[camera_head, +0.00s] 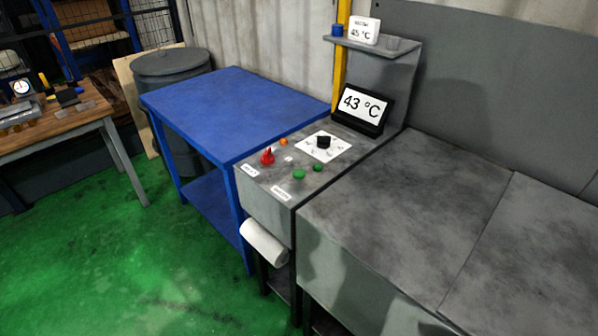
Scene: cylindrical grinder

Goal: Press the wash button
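The control panel (256,188) is a grey box top between the blue table and the grey machine. It has a red knob or button (267,157) at the left and a small orange button (283,142) behind it. Two green buttons, a nearer one (299,174) and a farther one (317,167), sit toward the right edge. A black knob (323,142) stands on a white dial plate (335,151). Small white labels sit by the front edge, too small to read, so I cannot tell which button is the wash button. Neither gripper is in view.
A display reading 43 °C (362,104) stands behind the panel. A shelf (385,52) above holds a small white display (365,30). A blue table (230,105) stands left, bare on top. A paper roll (264,243) hangs at the panel's front. Green floor (130,260) is clear.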

